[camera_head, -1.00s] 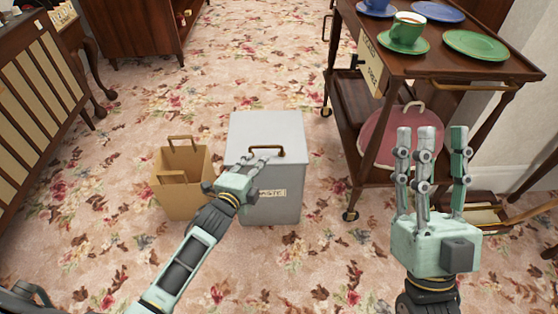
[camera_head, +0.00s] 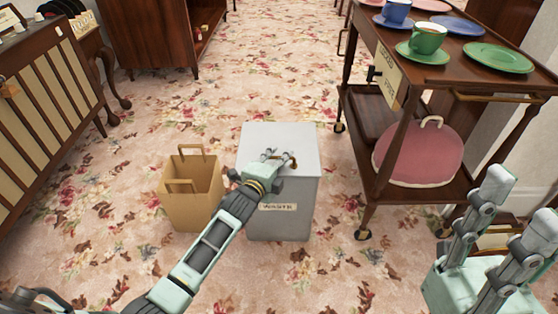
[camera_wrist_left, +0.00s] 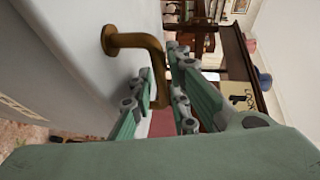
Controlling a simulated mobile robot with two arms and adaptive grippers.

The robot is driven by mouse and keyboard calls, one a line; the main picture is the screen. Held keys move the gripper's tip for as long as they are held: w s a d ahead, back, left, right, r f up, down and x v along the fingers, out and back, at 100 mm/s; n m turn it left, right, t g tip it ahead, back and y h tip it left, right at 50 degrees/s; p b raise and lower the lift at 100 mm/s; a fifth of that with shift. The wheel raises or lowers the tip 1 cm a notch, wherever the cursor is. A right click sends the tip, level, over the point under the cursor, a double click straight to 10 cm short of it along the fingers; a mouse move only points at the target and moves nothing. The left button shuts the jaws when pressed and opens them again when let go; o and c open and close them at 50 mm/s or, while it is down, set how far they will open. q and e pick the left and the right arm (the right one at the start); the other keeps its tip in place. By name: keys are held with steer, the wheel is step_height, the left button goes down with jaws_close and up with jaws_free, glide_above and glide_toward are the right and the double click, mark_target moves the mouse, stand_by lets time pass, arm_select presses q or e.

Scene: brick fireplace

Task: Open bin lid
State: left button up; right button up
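The grey waste bin (camera_head: 283,222) stands on the carpet in the middle of the head view, its flat lid (camera_head: 262,133) down. My left gripper (camera_head: 279,159) is over the lid at the handle, which it mostly hides there. In the left wrist view, the brass handle (camera_wrist_left: 124,40) sticks out from the pale lid and its bar runs between my left fingers. These fingers stand apart on either side of the bar; firm contact does not show. My right gripper (camera_head: 516,203) is at the lower right, empty, with its fingers spread.
An open paper bag (camera_head: 192,203) stands close to the bin's left. A wooden trolley (camera_head: 365,160) with cups and plates is to the right, a pink cushion-like thing (camera_head: 418,155) on its lower shelf. A slatted wooden piece (camera_head: 45,105) is at the left. Carpet behind the bin is clear.

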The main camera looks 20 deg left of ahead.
arm_select(q)
steer(key=shift+w, duration=0.1)
steer(key=shift+c, duration=0.5)
jaws_close()
